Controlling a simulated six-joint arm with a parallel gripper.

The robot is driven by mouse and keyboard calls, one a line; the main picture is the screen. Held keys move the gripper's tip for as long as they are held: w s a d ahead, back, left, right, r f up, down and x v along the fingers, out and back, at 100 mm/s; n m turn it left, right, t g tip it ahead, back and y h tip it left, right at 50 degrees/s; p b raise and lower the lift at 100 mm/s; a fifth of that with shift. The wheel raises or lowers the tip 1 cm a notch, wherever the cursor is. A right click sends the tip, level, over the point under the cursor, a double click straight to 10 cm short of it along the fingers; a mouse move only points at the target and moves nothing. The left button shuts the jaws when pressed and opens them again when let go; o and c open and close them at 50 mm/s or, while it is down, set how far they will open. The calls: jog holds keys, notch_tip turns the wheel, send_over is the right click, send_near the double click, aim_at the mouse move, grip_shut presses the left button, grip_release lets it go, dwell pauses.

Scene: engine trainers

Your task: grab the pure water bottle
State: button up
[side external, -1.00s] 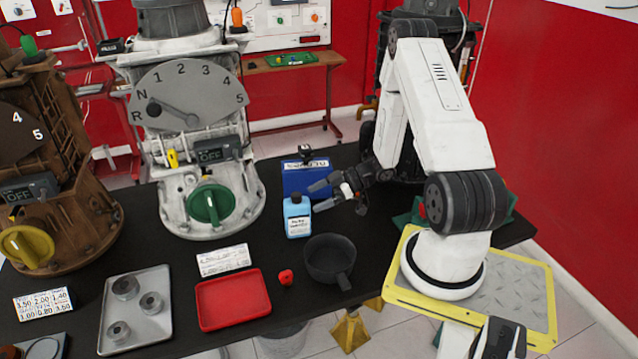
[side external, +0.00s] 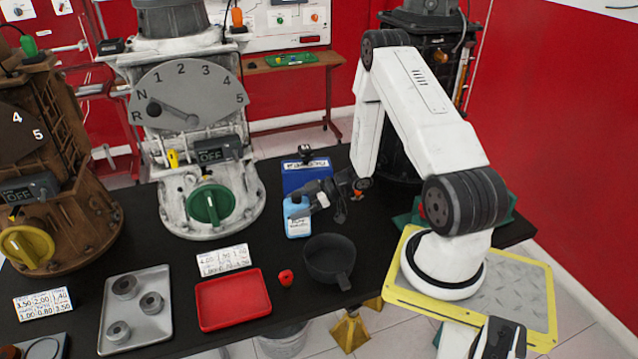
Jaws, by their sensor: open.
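A light blue bottle with a white label (side external: 297,222) stands upright on the black table, in front of a dark blue box (side external: 300,176). The label's writing is too small to read surely. My gripper (side external: 306,201) is at the upper part of the bottle, coming from the right. Its jaws are open, with one finger over the bottle's top in the picture and the other at its right side. The bottle's cap is hidden by the gripper. I cannot tell whether the fingers touch the bottle.
A black pan (side external: 329,260) stands just in front of the bottle, with a small red object (side external: 286,277) and a red tray (side external: 232,299) to its left. A grey engine trainer with a green knob (side external: 209,203) stands left of the bottle. A metal tray (side external: 136,309) is further left.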

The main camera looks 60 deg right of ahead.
jog(key=shift+c, duration=0.2)
dwell(0.3)
grip_shut()
jog(key=shift+r, duration=0.15)
jog(key=shift+r, duration=4.85)
jog(key=shift+w, duration=0.1)
